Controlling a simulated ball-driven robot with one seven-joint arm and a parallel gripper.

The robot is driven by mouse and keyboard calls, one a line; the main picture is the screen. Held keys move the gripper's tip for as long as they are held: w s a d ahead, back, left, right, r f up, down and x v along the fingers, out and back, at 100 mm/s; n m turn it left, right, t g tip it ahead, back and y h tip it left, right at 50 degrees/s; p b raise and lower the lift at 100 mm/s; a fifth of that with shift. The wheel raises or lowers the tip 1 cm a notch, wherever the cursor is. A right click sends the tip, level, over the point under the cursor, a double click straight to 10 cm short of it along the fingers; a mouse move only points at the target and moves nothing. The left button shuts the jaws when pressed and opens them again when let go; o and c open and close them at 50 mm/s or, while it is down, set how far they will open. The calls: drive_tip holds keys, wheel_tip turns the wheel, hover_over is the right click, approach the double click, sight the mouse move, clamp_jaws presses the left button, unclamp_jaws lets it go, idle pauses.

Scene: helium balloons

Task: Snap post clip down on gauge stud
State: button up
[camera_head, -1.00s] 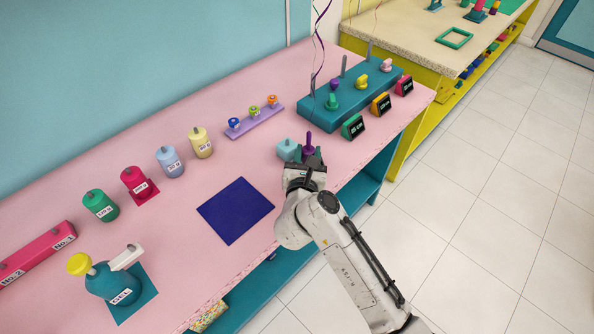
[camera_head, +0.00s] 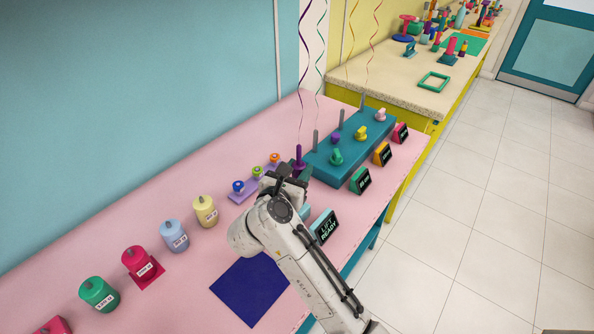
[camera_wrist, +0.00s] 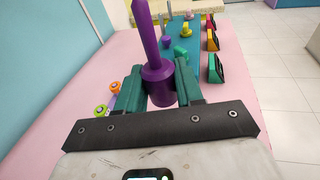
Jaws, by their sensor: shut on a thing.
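My gripper (camera_head: 292,176) is shut on a purple post clip (camera_head: 298,158) and holds it upright above the pink table. A pale cyan block (camera_head: 305,212), probably the gauge, is mostly hidden behind my arm. A display (camera_head: 324,226) reading LIFT READY stands beside it. Its stud is not visible.
A teal rack (camera_head: 320,171) with grey posts, coloured knobs and small displays stands to the right of my gripper. A lilac strip (camera_head: 243,196) with ringed pegs lies to the left. Several labelled weights, such as the yellow one (camera_head: 205,211), line the back. A navy mat (camera_head: 240,296) is bare.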

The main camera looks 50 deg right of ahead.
drive_tip(key=shift+f+b, duration=2.85)
drive_tip(key=shift+f, duration=1.1)
drive_tip(key=shift+s+f+b, duration=0.1)
drive_tip(key=shift+f+b, duration=0.8)
drive_tip(key=shift+f, duration=0.45)
drive_tip(key=o, duration=1.1)
drive_tip(key=shift+a, duration=0.1)
drive_tip(key=shift+p+v, duration=0.65)
drive_tip(key=shift+v, duration=3.3)
